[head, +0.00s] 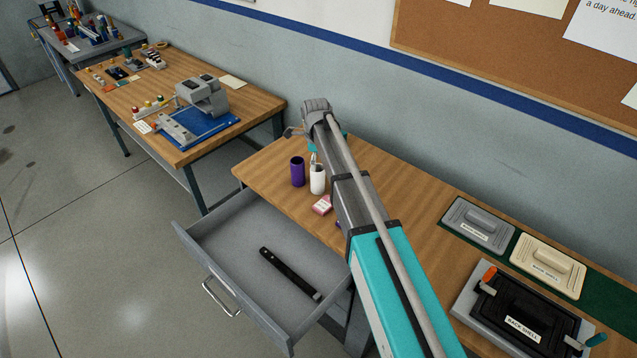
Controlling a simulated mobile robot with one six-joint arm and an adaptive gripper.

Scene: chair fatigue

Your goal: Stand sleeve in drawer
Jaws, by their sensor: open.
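A purple cylinder (297,171), which may be the sleeve, stands upright on the wooden bench top (262,172) near its left end. The grey drawer (217,225) under the bench is pulled open. A long black bar (290,273) with a slot at one end lies flat on its floor. My gripper (303,136) is above the bench toward the wall, beyond the purple cylinder and apart from it. It is open, mostly hidden behind my own arm, and I see nothing held in it.
A white cup (317,179) with thin items in it stands close right of the purple cylinder. Shell plates (548,265) and a black fixture (520,312) sit at right. The drawer floor around the bar is clear.

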